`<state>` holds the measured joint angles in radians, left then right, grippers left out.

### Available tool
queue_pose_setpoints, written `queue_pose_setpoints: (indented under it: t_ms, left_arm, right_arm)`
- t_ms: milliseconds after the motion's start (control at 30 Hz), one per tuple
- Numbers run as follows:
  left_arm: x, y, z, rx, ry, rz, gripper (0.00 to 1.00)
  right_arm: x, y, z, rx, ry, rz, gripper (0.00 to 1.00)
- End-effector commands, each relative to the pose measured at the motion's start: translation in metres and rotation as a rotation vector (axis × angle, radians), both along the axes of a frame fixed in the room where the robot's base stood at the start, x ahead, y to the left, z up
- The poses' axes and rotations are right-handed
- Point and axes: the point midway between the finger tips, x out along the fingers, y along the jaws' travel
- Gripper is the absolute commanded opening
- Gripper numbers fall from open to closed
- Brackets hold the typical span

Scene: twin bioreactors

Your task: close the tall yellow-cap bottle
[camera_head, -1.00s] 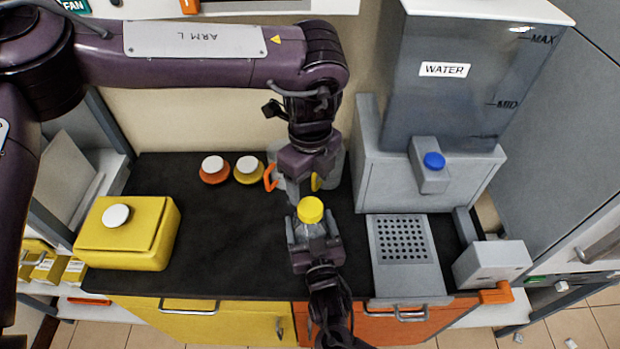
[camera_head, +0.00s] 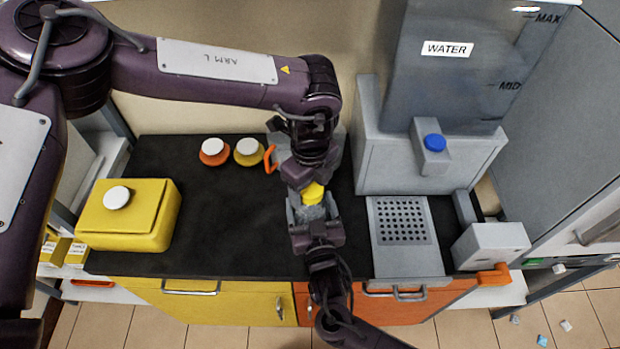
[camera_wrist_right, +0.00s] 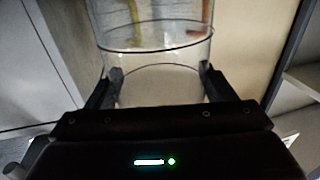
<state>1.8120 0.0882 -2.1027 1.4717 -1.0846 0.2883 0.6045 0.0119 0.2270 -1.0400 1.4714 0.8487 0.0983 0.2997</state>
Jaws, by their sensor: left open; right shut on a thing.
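The tall bottle is clear, with a yellow cap (camera_head: 313,193) on its top in the head view. My right gripper (camera_head: 315,215) is shut on the bottle's body. In the right wrist view the clear bottle (camera_wrist_right: 150,45) stands between the two fingers of my right gripper (camera_wrist_right: 160,88). My left gripper (camera_head: 304,178) is open, pointing down right above the yellow cap. Its fingertips are at or just over the cap; I cannot tell whether they touch it. Whether the cap sits fully on the neck is hidden.
An orange jar (camera_head: 214,152) and a yellow jar (camera_head: 249,152) stand at the back of the black bench (camera_head: 225,220). A yellow box (camera_head: 128,225) is at the left. The water tank (camera_head: 450,70) and perforated tray (camera_head: 405,260) are at the right.

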Motion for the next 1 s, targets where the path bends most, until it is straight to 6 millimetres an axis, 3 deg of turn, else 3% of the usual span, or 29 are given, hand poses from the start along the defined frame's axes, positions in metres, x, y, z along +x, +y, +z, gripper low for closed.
queue_pose_setpoints:
  t_ms: [167,533,667,767,1000]
  left_arm:
    - [0.0001,0.0001,0.0001,0.0,0.0,0.0,0.65]
    - [0.0,0.0003,0.0003,0.001,0.001,0.0,0.2]
    - [-0.0001,0.0005,0.0002,0.001,0.001,-0.031,0.19]
    - [0.0,0.0007,0.0001,0.001,0.001,-0.15,0.19]
    - [0.0006,0.0011,-0.0001,0.002,0.002,-0.621,0.19]
  right_arm:
    - [0.0004,-0.0002,0.0005,0.0,-0.001,-0.001,0.13]
    - [0.0005,-0.0003,0.0005,0.0,-0.001,-0.001,0.13]
    - [0.0005,-0.0003,0.0005,0.0,-0.001,-0.001,0.13]
    - [0.0005,-0.0004,0.0005,0.001,-0.001,-0.001,0.13]
    - [0.0006,-0.0007,0.0005,0.001,-0.001,-0.002,0.13]
